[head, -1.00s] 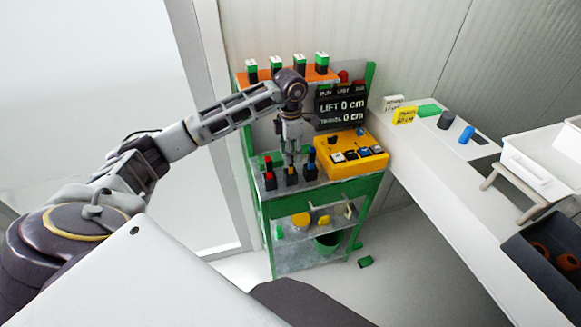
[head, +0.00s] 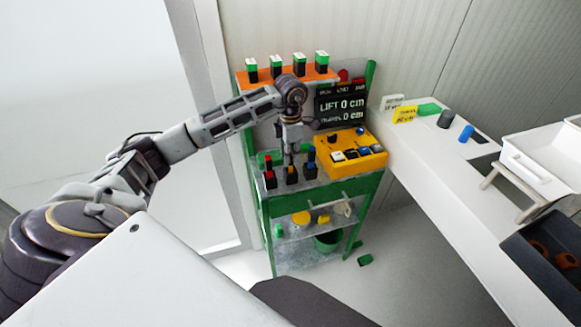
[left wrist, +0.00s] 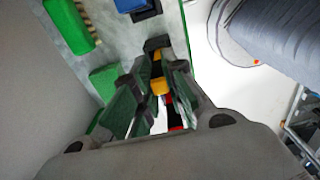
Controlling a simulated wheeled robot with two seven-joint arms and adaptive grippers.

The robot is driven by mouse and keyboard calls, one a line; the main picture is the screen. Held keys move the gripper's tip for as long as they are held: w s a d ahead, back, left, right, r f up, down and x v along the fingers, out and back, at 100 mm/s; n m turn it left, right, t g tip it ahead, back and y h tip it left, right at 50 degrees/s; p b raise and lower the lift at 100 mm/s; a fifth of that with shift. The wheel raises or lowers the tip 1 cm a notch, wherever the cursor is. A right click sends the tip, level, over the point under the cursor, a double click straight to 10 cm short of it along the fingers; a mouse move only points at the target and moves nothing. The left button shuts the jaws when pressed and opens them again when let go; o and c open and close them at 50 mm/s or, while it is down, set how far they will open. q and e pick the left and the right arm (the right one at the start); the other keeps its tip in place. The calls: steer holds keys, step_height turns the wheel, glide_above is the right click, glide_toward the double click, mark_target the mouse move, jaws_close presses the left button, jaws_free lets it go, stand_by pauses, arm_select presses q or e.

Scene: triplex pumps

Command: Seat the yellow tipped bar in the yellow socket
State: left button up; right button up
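My left gripper (head: 290,157) points down over the middle of the row of black blocks at the front of the green stand's top. In the left wrist view its fingers (left wrist: 157,88) close around a small yellow piece (left wrist: 159,86), the yellow tipped bar, mostly hidden by them. The yellow socket (head: 291,175) is directly under the fingertips. I cannot tell how deep the bar sits in it. A red bar (head: 268,162) stands to its left and a blue bar (head: 311,155) to its right. My right gripper is not in view.
A yellow control box (head: 358,156) and a dark display (head: 340,106) stand just right of the gripper. Several green-topped blocks stand on the orange shelf (head: 285,77) behind. A white bench (head: 440,180) with loose parts and bins runs along the right.

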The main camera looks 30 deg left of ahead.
arm_select(q)
steer(key=shift+r, duration=0.1)
jaws_close()
steer(key=shift+r+b, duration=0.65)
steer(key=shift+r, duration=4.3)
